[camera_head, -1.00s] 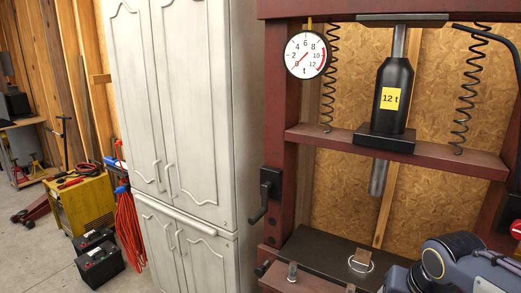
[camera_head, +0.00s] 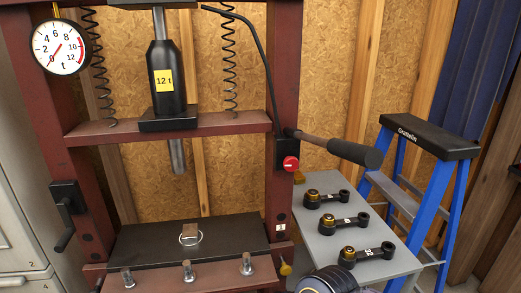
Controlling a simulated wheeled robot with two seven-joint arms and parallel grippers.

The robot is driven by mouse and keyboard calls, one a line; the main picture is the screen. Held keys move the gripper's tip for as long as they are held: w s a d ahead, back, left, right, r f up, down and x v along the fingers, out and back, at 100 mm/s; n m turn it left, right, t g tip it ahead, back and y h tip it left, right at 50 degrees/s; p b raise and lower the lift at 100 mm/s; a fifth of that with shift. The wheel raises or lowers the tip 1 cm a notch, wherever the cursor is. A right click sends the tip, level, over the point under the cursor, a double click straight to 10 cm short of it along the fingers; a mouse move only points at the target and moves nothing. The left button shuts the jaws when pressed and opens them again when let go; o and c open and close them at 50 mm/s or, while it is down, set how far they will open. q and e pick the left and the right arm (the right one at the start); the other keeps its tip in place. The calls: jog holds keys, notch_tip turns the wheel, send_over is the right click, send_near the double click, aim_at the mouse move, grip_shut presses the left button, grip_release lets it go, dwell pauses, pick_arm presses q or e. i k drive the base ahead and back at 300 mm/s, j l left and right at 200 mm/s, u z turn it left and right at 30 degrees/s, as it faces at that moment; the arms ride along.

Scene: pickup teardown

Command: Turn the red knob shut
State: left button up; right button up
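The red knob (camera_head: 291,163) is a small round disc with a pale mark across it. It sits on a black block (camera_head: 284,150) on the right post of the dark red press frame (camera_head: 283,95). A long pump lever with a thick dark grip (camera_head: 355,152) sticks out to the right just above the knob. Nothing touches the knob. Only a rounded part of my own arm shows at the bottom edge, well below the knob. Neither of my grippers is visible.
A grey shelf (camera_head: 340,190) right of the press holds several black ring-ended parts. A blue stepladder (camera_head: 455,185) stands at right. The press has a dial gauge (camera_head: 60,47), a 12 t jack (camera_head: 163,100) and a left crank (camera_head: 66,210).

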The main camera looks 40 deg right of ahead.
aim_at(291, 164)
jog(key=z, duration=1.65)
